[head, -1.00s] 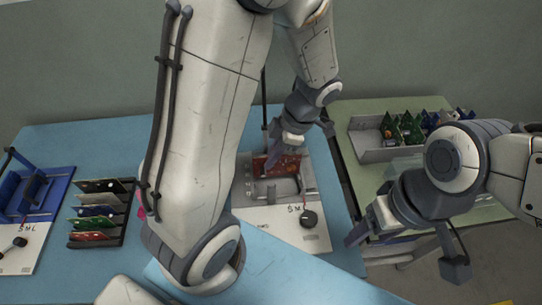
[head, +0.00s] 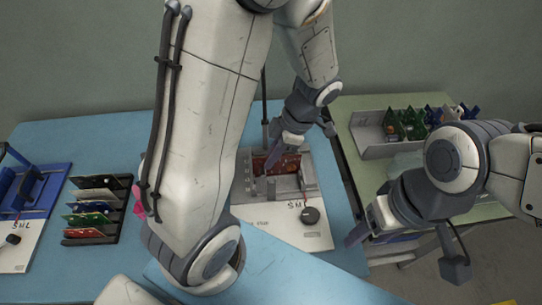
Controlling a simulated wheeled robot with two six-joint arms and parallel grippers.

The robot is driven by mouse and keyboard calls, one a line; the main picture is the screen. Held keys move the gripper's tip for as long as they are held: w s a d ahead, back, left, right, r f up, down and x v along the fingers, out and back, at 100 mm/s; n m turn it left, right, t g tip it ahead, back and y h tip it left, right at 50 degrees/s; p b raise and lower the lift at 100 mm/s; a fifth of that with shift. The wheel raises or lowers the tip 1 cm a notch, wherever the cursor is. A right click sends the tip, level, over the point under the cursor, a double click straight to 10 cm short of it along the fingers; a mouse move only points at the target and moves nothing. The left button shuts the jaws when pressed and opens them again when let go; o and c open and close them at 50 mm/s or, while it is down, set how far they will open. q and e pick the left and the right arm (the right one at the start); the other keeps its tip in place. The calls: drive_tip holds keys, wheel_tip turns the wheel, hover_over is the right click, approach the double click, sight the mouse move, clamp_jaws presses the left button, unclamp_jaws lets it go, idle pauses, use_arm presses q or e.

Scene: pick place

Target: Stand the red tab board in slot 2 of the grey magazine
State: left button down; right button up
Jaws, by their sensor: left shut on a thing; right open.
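The grey magazine (head: 309,184) stands on a white base plate with a black knob marked S M L, near the right part of the blue table. The red tab board (head: 284,163) is upright at the magazine, its lower part hidden behind grey parts. My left gripper (head: 284,147) reaches down from above and is shut on the board's upper part. I cannot tell which slot the board is over or in, or how deep it sits. My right gripper (head: 362,226) is open and empty, in front and to the right of the magazine.
A black rack (head: 120,226) with several boards and a blue magazine (head: 47,190) stand on the left. A grey bin (head: 372,149) with green boards stands on the green table at the right. My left arm hides the middle of the blue table (head: 150,130).

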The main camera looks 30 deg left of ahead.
use_arm(q)
drive_tip(key=c, duration=0.5)
unclamp_jaws()
drive_tip(key=shift+r, duration=0.15)
drive_tip(key=shift+p+v, duration=1.2)
drive_tip(key=shift+v, duration=0.2)
drive_tip(key=shift+r+p, duration=2.35)
drive_tip(key=shift+r, duration=0.7)
drive_tip(key=shift+f, duration=0.1)
